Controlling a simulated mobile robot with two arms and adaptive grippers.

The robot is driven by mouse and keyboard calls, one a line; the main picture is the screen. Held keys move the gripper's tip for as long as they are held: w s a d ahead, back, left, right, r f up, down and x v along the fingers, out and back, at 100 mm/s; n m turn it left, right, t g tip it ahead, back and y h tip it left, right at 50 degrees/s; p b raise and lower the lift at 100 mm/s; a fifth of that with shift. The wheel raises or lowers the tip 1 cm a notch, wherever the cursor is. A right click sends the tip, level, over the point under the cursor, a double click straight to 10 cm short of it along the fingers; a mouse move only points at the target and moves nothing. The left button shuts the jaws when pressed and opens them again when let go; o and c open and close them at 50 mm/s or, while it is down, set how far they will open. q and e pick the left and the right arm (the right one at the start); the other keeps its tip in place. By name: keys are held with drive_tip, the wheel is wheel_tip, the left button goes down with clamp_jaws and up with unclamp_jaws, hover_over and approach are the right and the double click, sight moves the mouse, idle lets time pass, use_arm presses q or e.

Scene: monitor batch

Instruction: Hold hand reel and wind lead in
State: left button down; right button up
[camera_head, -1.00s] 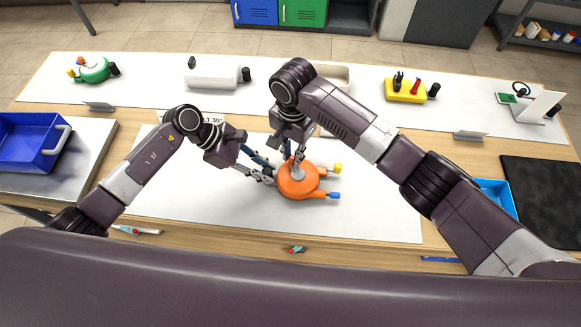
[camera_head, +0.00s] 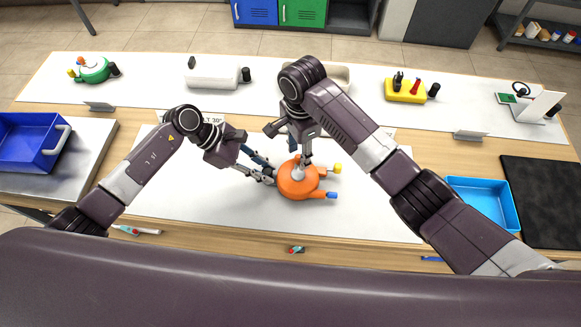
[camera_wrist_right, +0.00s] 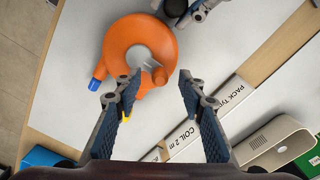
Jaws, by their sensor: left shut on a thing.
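The orange hand reel (camera_head: 288,188) is on the white mat, with a grey crank (camera_head: 297,173) on top. In the right wrist view the reel (camera_wrist_right: 150,35) shows as an orange ring, with an orange knob (camera_wrist_right: 160,76) near my fingertips. A blue plug (camera_head: 332,195) and a yellow plug (camera_head: 337,168) stick out at its right. My left gripper (camera_head: 272,180) is shut at the reel's left side; the held part is mostly hidden. My right gripper (camera_head: 306,158) is above the reel; in its wrist view the fingers (camera_wrist_right: 158,78) are apart, with no contact on the knob visible.
A light blue tray (camera_head: 515,222) and a black mat (camera_head: 545,190) lie at the right. A dark blue bin (camera_head: 25,155) stands at the left. Lettered strips (camera_wrist_right: 205,125) lie behind the reel. Several devices line the table's back. The mat's front is mostly clear.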

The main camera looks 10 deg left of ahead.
sight(299, 155)
wheel_tip(299, 155, up, 12)
drive_tip(key=shift+f, duration=0.15)
idle(0.8)
use_arm(q)
drive_tip(key=c, duration=1.6)
unclamp_jaws()
